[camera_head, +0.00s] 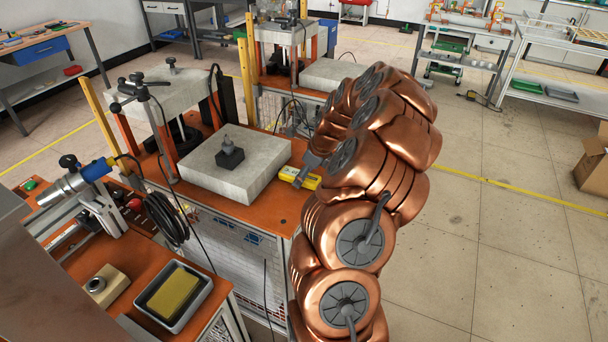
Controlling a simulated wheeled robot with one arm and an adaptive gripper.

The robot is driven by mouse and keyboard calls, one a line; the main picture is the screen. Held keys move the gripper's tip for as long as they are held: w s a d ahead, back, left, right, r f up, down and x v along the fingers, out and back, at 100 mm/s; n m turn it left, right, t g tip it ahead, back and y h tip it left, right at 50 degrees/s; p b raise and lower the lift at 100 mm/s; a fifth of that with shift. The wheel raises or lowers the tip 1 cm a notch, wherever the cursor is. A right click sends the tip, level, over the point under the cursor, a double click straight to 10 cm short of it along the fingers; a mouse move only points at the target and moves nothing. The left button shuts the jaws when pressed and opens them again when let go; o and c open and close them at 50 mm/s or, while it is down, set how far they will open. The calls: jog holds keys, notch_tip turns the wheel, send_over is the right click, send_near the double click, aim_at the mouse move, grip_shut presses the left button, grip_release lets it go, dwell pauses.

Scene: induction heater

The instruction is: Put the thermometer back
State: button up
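A yellow device with a pale face, likely the thermometer (299,178), is at the right edge of the orange-topped bench (262,211), beside the grey slab. My gripper (303,181) is small in view at the end of my copper-coloured arm, pointing down at the device. It overlaps the device's right part in the picture. I cannot tell whether the fingers touch or grasp it, and the arm hides part of the area behind.
The grey slab (212,186) bears a black block with a metal fitting (229,153). A coiled black cable (167,217) hangs at the bench's left. A tray with a yellow sponge (175,294) lies at the lower left. Open floor (490,230) is on the right.

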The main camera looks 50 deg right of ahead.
jog(key=b+v, duration=0.3)
jog(key=v, duration=0.9)
jog(key=s+a+r+n+g, duration=0.1)
jog(key=a+r+n+g, duration=0.1)
jog(key=a+n, duration=0.9)
jog(key=s+a+r+n+g, duration=0.15)
jog(key=a+n, duration=0.35)
jog(key=a, duration=1.2)
jog(key=s+a+f+n+g, duration=0.1)
jog(key=s+a+n, duration=0.3)
jog(key=s, duration=0.3)
jog(key=s+a+f+n+h, duration=0.1)
jog(key=s+a+n, duration=0.2)
jog(key=s+n, duration=0.4)
jog(key=s+a+f+n+g, duration=0.1)
jog(key=s+a+f+n, duration=0.1)
jog(key=s+a+n, duration=0.2)
jog(key=s+n, duration=0.1)
jog(key=s, duration=0.2)
jog(key=shift+a+n+g, duration=0.3)
jog(key=shift+g, duration=0.05)
jog(key=shift+r+p, duration=0.25)
jog(key=shift+p, duration=0.3)
